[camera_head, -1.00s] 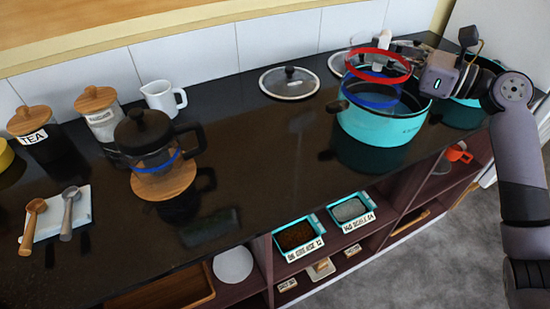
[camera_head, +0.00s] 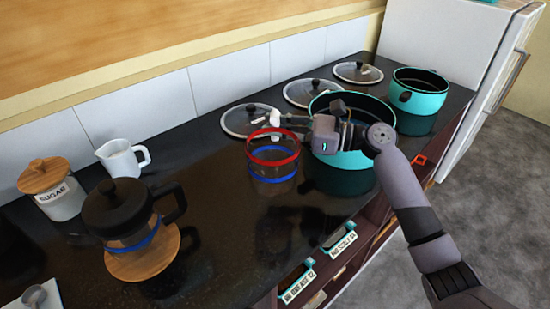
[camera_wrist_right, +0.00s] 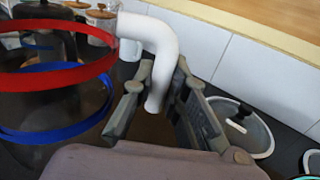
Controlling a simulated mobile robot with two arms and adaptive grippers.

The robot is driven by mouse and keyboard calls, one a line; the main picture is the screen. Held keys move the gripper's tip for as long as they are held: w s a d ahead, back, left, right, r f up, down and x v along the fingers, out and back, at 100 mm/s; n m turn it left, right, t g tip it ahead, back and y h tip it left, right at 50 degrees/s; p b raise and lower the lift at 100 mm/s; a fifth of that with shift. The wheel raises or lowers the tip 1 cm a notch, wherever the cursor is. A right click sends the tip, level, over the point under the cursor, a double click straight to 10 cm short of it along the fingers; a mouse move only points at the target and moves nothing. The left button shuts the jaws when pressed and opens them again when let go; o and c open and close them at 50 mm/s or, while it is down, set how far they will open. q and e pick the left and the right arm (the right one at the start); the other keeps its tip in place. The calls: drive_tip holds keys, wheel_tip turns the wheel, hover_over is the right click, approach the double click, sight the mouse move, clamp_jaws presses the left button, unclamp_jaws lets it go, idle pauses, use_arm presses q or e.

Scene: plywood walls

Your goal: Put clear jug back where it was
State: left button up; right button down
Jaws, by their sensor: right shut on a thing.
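The clear jug (camera_head: 272,172) has a red band at its rim, a blue band lower down and a white handle. My right gripper (camera_head: 290,128) is shut on the white handle, which also shows between the fingers in the right wrist view (camera_wrist_right: 160,60). The jug is upright over the dark counter, left of the large turquoise pot. I cannot tell whether its base touches the counter. In the right wrist view the red band (camera_wrist_right: 60,77) and blue band (camera_wrist_right: 60,132) show at the left. My left gripper is out of view.
A dark coffee press (camera_head: 125,215) stands on a round wooden board (camera_head: 150,262) at the left. A white pitcher (camera_head: 120,160) and a sugar jar (camera_head: 55,190) stand behind it. Glass lids (camera_head: 250,120) lie along the wall. The counter (camera_head: 225,225) between press and jug is clear.

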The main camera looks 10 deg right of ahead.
sight(276, 141)
wheel_tip(276, 141, down, 4)
drive_tip(key=shift+r, duration=0.1)
wheel_tip(276, 141, down, 4)
drive_tip(key=shift+f, duration=0.1)
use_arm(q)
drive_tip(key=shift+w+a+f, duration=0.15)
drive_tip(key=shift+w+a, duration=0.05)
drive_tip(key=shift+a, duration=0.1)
use_arm(e)
drive_tip(key=shift+f, duration=0.15)
drive_tip(key=c, duration=1.9)
unclamp_jaws()
drive_tip(key=shift+f, duration=0.1)
drive_tip(key=b+v, duration=0.2)
drive_tip(key=v, duration=1)
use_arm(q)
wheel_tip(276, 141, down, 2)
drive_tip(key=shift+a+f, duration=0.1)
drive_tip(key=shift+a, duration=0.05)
